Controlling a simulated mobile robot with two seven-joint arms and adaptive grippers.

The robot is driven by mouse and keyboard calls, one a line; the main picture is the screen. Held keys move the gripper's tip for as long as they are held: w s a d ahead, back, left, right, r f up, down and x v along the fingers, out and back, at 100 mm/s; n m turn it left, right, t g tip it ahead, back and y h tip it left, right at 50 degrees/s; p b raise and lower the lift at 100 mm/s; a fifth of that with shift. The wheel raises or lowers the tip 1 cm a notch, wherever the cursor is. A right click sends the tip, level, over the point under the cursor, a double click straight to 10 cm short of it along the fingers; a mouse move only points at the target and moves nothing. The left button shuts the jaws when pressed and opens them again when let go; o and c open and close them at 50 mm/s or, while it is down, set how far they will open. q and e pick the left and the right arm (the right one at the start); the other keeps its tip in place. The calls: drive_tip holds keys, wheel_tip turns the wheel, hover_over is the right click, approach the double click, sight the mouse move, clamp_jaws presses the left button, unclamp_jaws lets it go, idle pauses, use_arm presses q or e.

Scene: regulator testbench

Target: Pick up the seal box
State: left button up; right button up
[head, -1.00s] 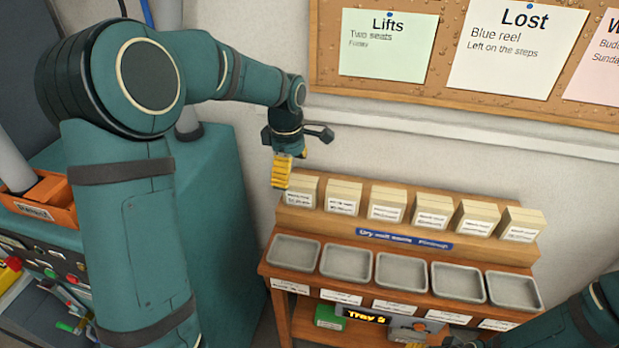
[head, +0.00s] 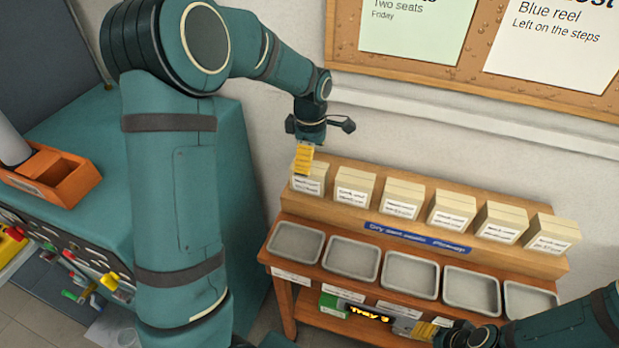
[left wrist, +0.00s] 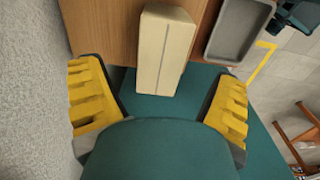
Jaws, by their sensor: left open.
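Several cream boxes with white labels stand in a row on the wooden upper shelf of a bench. The labels are too small to read, so I cannot tell by name which is the seal box. My left gripper (head: 304,160) is open and points down at the leftmost cream box (head: 312,184), hiding part of its top. In the left wrist view this box (left wrist: 162,48) lies ahead between the open yellow fingers, apart from both. My right gripper (head: 436,328) is low at the bench front, partly cut off by its arm; its opening is unclear.
A row of grey trays (head: 352,257) lies in front of the boxes, below a blue sign (head: 417,238). A lit "Tray" display (head: 368,312) sits underneath. The wall with a cork board (head: 480,75) is close behind. An orange bin (head: 62,178) stands at left on a teal cabinet.

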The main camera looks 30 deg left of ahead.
sight(309, 177)
use_arm(q)
wheel_tip(309, 177, down, 5)
drive_tip(key=shift+a+f+b, duration=0.15)
drive_tip(key=shift+b, duration=0.2)
drive_tip(key=c, duration=1.3)
